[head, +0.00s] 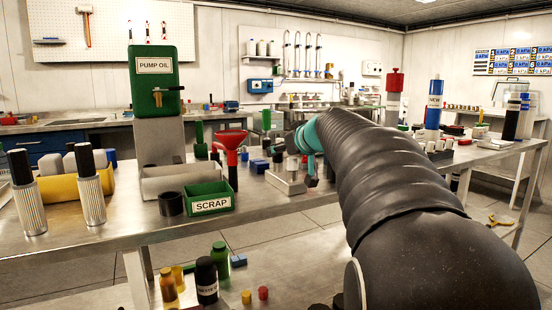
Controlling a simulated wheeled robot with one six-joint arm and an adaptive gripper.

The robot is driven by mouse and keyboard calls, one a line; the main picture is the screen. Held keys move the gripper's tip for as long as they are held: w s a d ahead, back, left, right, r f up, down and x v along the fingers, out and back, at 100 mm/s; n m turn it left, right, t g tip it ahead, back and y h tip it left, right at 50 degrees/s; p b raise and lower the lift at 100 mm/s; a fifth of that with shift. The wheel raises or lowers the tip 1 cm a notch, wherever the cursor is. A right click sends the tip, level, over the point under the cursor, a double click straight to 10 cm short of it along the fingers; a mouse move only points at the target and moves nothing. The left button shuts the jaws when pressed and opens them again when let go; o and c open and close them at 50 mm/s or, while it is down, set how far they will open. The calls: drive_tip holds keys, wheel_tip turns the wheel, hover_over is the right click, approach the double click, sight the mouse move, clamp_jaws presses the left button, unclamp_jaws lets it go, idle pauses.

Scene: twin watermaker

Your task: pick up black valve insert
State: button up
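I cannot pick out the black valve insert for certain in the head view. A short black hollow cylinder (171,204) stands on the near bench, left of the green SCRAP bin (209,199). My arm reaches from the lower right over the bench to a teal wrist. Below the wrist, dark parts of my gripper (311,180) show small, close to a grey metal block (286,183) with upright pieces on it. My arm hides part of that area. Whether the fingers are open or shut is too small to tell.
A green PUMP OIL container (154,82) stands on a grey pedestal. A red funnel (230,148), two filter cartridges with black tops (92,198) and a yellow bin (60,188) are on the bench. Bottles (207,283) stand below.

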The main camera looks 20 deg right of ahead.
drive_tip(key=shift+x, duration=1.5)
drive_tip(key=shift+s+d+f, duration=0.1)
drive_tip(key=shift+f, duration=0.05)
clamp_jaws()
wheel_tip(320, 180, up, 10)
drive_tip(key=shift+p, duration=1.1)
